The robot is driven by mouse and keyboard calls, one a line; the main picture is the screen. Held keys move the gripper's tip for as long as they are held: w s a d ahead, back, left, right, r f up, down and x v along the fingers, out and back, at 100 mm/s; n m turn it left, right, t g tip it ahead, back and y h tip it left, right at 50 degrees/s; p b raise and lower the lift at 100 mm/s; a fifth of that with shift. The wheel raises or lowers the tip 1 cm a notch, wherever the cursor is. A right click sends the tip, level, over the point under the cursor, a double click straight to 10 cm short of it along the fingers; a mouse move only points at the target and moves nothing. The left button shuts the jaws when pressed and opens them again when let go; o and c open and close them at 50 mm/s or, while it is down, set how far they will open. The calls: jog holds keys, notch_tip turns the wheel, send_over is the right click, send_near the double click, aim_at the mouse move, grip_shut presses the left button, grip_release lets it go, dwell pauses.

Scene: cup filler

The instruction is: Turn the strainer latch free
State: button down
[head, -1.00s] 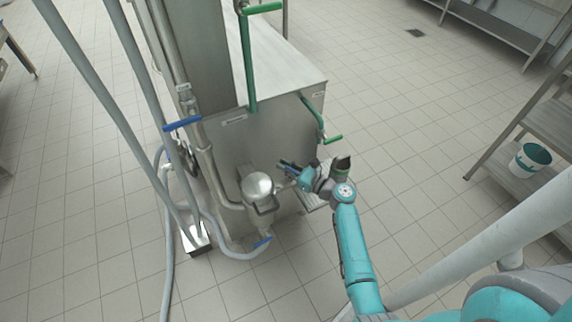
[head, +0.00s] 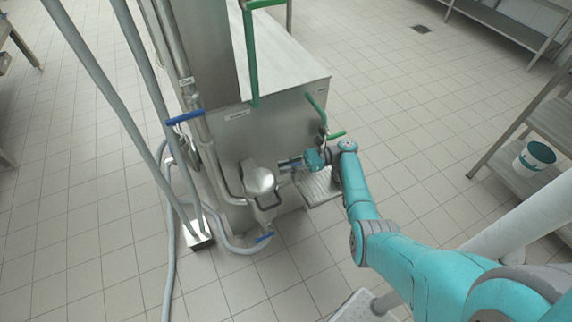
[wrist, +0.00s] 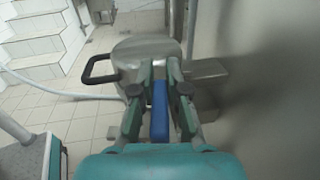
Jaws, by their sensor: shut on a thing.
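The strainer (head: 259,181) is a round steel pot with a domed lid and a dark loop handle, low on the front of the steel machine. In the wrist view its lid (wrist: 135,50) is ahead of my gripper, with the handle (wrist: 98,70) to the left. My gripper (head: 281,165) is just right of the strainer. In the wrist view my gripper (wrist: 160,72) has its fingers closed on either side of a blue bar, the latch (wrist: 159,112). The latch's far end and its pivot are hidden by the fingers.
Green levers (head: 316,110) and a blue valve handle (head: 185,117) are on the machine (head: 222,150). A lower blue handle (head: 264,238) is under the strainer. Pipes and a hose run at left.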

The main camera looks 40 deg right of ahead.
jog(key=shift+s+a+n+g+y, duration=0.15)
jog(key=shift+n+g+y, duration=0.35)
jog(key=shift+n+g, duration=0.6)
jog(key=shift+f+g, duration=0.1)
jog(key=shift+g, duration=0.4)
jog(key=c, duration=1.2)
grip_release()
jog(key=shift+o, duration=0.2)
jog(key=shift+m+t, duration=0.3)
jog(key=shift+t, duration=0.2)
